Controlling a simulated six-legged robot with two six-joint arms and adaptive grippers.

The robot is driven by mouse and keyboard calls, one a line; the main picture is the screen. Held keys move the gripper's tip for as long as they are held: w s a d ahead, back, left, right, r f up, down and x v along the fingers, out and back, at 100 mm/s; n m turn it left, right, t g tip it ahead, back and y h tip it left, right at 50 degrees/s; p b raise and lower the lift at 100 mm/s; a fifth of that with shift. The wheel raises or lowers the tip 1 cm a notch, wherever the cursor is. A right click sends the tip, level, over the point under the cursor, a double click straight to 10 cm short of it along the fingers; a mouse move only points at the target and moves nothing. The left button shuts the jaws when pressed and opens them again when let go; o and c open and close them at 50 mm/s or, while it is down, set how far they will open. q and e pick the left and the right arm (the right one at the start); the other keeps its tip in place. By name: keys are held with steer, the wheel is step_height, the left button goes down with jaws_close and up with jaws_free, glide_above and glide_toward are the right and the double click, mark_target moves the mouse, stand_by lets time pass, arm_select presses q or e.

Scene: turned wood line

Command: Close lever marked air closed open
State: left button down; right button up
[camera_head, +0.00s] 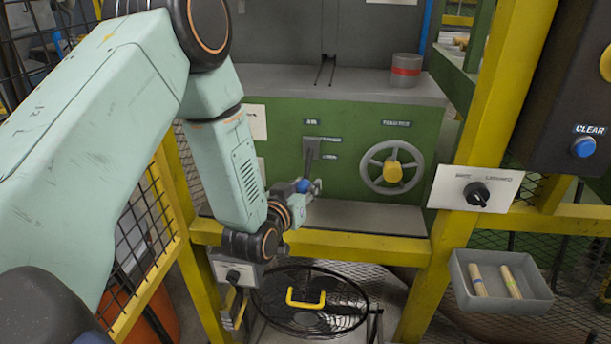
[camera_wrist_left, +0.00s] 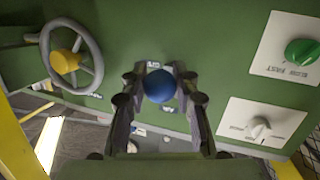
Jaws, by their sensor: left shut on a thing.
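The air lever is on the green machine panel (camera_head: 345,150), below a small label. Its dark arm (camera_head: 309,160) hangs down from its mount and ends in a blue ball knob (camera_head: 303,186). In the left wrist view the blue knob (camera_wrist_left: 159,86) sits between the two dark fingers. My left gripper (camera_head: 308,188) is shut on the knob. The lever's small labels are too blurred to read fully. My right gripper is in neither view.
A grey handwheel (camera_head: 392,167) with a yellow hub is right of the lever. Yellow posts and a rail (camera_head: 330,247) frame the opening. A grey tray (camera_head: 500,282) with wooden pieces hangs at lower right. A rotary switch (camera_head: 477,194) and blue button (camera_head: 583,147) are at right.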

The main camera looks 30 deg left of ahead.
mark_target(306, 180)
arm_select(q)
steer(key=shift+s+d+r+n+g+h+p, duration=0.15)
steer(key=shift+r+g+p, duration=0.8)
steer(key=shift+p, duration=1.25)
steer(key=shift+a+r+n+g+h+p, duration=0.15)
steer(key=shift+r+g+p, duration=0.8)
steer(key=shift+p, duration=1.2)
steer(key=shift+s+d+r+n+g+h+p, duration=0.15)
steer(key=shift+r+g+p, duration=0.8)
steer(key=shift+p, duration=1.25)
steer(key=shift+w+r+t+p, duration=0.25)
steer(key=shift+w+r+p, duration=0.1)
steer(key=shift+r+p, duration=0.35)
steer(key=shift+w+a+r+p, duration=0.2)
steer(key=shift+r+p, duration=0.15)
steer(key=shift+r, duration=0.25)
steer(key=shift+w+a+r+p, duration=0.15)
steer(key=shift+r+p, duration=0.2)
steer(key=shift+r, duration=0.25)
steer(key=shift+w+r, duration=0.2)
steer(key=shift+r, duration=0.05)
steer(key=c, duration=1.3)
jaws_free()
steer(key=o, duration=0.3)
steer(key=shift+s+f, duration=0.1)
steer(key=shift+s, duration=0.05)
